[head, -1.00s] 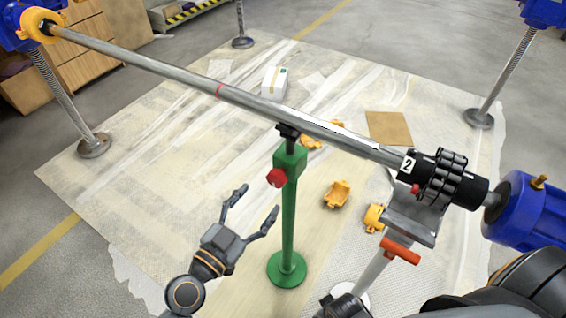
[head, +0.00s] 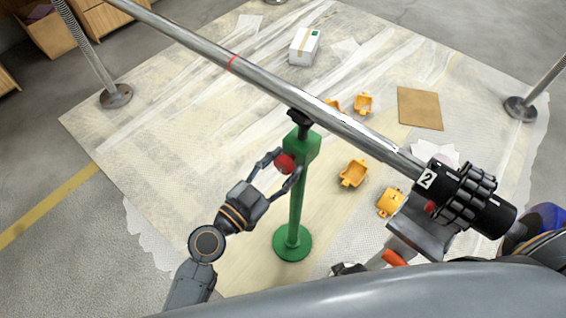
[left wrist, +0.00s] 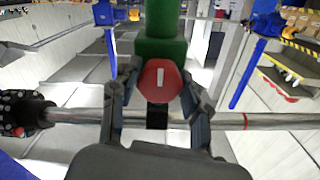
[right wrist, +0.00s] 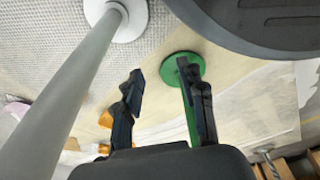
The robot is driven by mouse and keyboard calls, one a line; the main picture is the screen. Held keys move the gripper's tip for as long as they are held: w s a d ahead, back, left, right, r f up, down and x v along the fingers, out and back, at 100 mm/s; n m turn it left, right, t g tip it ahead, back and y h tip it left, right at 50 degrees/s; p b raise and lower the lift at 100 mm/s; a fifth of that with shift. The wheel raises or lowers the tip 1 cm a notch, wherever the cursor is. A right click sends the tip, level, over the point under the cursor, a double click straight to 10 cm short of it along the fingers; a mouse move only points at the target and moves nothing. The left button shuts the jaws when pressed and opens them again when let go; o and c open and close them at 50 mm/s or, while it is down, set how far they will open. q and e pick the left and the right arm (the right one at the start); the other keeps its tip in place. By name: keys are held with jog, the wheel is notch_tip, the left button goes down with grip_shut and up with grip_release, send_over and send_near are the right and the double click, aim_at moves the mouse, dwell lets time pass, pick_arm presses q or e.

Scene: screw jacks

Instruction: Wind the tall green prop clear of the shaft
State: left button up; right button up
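The tall green prop (head: 297,195) stands upright on a round base beneath the steel shaft (head: 320,108). Its black head (head: 299,118) is right under the shaft; I cannot tell whether they touch. A red knob (head: 285,163) is on the side of its green collar. My left gripper (head: 287,161) is open, with a finger on each side of the knob. The left wrist view shows the knob (left wrist: 160,80) between the fingers, with small gaps. My right gripper (right wrist: 160,85) is open and empty, pointing down towards the floor, with the green base (right wrist: 182,67) beyond it.
The shaft's right end carries a black coupling (head: 465,195) marked 2, above a second stand with a grey top (head: 418,228) and orange handle (head: 394,258). Several orange brackets (head: 353,173), a brown board (head: 420,108) and a white box (head: 305,46) lie on the floor sheet.

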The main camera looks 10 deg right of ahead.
pick_arm(q)
jog(key=c, duration=0.5)
jog(key=shift+n, duration=0.3)
jog(key=shift+n+b, duration=0.3)
jog(key=shift+n, duration=1.8)
jog(key=shift+r+n, duration=0.1)
jog(key=shift+n, duration=0.9)
pick_arm(e)
jog(key=shift+w+r, duration=0.5)
jog(key=shift+r, duration=0.2)
jog(key=shift+a, duration=0.1)
